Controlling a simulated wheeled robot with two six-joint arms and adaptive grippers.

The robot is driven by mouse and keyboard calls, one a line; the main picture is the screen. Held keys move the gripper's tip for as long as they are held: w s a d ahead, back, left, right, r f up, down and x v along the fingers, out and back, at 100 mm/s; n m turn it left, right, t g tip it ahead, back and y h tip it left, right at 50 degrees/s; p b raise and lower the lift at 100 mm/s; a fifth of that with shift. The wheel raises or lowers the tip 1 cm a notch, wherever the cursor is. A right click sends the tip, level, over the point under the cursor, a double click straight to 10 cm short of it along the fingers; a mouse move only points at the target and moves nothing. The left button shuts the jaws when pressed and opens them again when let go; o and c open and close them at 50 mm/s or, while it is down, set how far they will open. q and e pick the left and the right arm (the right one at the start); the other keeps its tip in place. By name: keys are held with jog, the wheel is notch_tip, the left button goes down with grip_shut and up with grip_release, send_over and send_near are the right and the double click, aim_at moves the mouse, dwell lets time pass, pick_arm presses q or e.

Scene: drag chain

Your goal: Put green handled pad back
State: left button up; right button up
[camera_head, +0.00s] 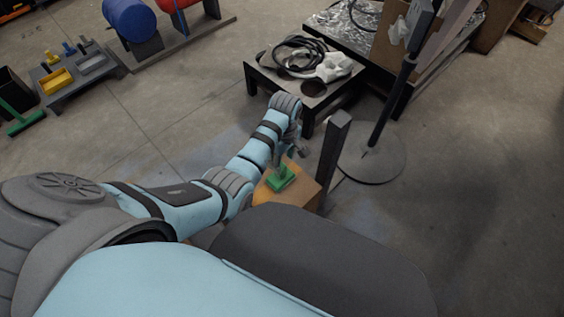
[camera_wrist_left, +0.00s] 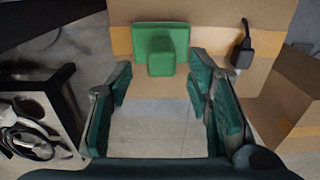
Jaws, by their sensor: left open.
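The green handled pad (camera_head: 281,179) lies on a cardboard box (camera_head: 312,183) in the head view. In the left wrist view the pad (camera_wrist_left: 179,35) shows as a green rectangle with a block-like handle (camera_wrist_left: 161,60) standing toward the camera. My left gripper (camera_wrist_left: 160,80) is open, its two green-padded fingers apart on either side of the handle's line. In the head view the gripper (camera_head: 284,158) is close to the pad; contact cannot be told. My right gripper is not in view.
A dark post (camera_head: 332,160) stands right beside the box. A low black table (camera_head: 262,76) with cables is beyond. A round stand base (camera_head: 370,155) is to the right. At far left are a grey tray (camera_head: 75,92) with coloured items and a green T-shaped tool (camera_head: 24,122).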

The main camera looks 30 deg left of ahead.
pick_arm(q)
notch_tip(320, 180, up, 6)
jog(key=shift+f+p, duration=0.2)
jog(key=shift+p, duration=0.6)
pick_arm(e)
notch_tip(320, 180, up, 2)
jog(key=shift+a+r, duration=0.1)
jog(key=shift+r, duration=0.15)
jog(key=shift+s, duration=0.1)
